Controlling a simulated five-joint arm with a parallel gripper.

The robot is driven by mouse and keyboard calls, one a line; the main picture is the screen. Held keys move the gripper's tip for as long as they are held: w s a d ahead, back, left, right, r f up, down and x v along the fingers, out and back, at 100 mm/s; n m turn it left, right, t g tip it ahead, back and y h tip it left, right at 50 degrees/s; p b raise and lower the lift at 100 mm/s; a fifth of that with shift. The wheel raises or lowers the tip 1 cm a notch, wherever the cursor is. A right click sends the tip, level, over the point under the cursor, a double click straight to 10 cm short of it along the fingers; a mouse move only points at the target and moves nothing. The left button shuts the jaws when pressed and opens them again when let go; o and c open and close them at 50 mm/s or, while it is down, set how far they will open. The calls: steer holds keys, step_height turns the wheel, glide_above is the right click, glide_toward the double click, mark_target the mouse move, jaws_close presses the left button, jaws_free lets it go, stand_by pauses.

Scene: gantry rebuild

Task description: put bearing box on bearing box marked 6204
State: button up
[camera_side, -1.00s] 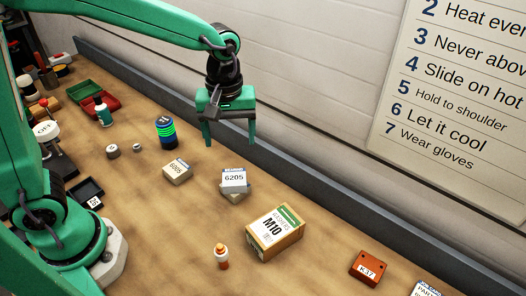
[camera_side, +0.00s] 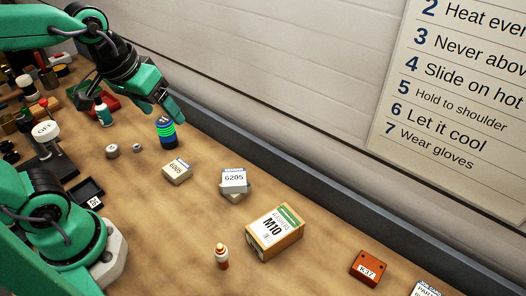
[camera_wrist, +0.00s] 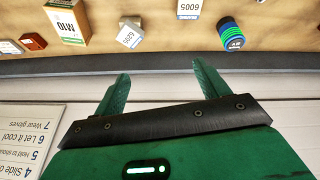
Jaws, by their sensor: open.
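A small box labelled 6205 (camera_side: 233,177) lies on top of another pale box (camera_side: 236,196), turned a little against it. The lower box's label is covered, and I see no 6204 marking. A separate pale box labelled 6005 (camera_side: 177,171) lies on the bench to the left. My gripper (camera_side: 172,106) is open and empty, raised near the back of the bench, behind the dark can and away from the boxes. In the wrist view the open fingers (camera_wrist: 160,75) have nothing between them; the 6205 box (camera_wrist: 130,37) and 6005 box (camera_wrist: 190,8) show beyond.
A dark can with green bands (camera_side: 166,132) stands near my gripper. A grey rail (camera_side: 300,188) runs along the back.

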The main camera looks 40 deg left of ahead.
steer(key=s, duration=0.1)
steer(key=s+a+m+t, duration=0.1)
steer(key=s+m, duration=0.1)
steer(key=shift+s+a+r, duration=0.15)
steer(key=shift+a, duration=0.25)
steer(key=o, duration=0.6)
steer(key=w+d+r+m+g, duration=0.2)
steer(key=w+d+m+g, duration=0.1)
steer(key=w+d+m, duration=0.65)
steer(key=d+f+m, duration=0.1)
steer(key=d+m, duration=0.2)
steer(key=d, duration=0.3)
steer(key=d+f+m+g, duration=0.1)
steer(key=d+m, duration=0.1)
steer(key=d, duration=0.4)
steer(key=w+d+f+m+g, duration=0.1)
steer(key=d+m, duration=0.2)
steer(key=d, duration=0.3)
steer(key=shift+f+m, duration=0.3)
steer(key=shift+m, duration=0.05)
steer(key=shift+f, duration=0.1)
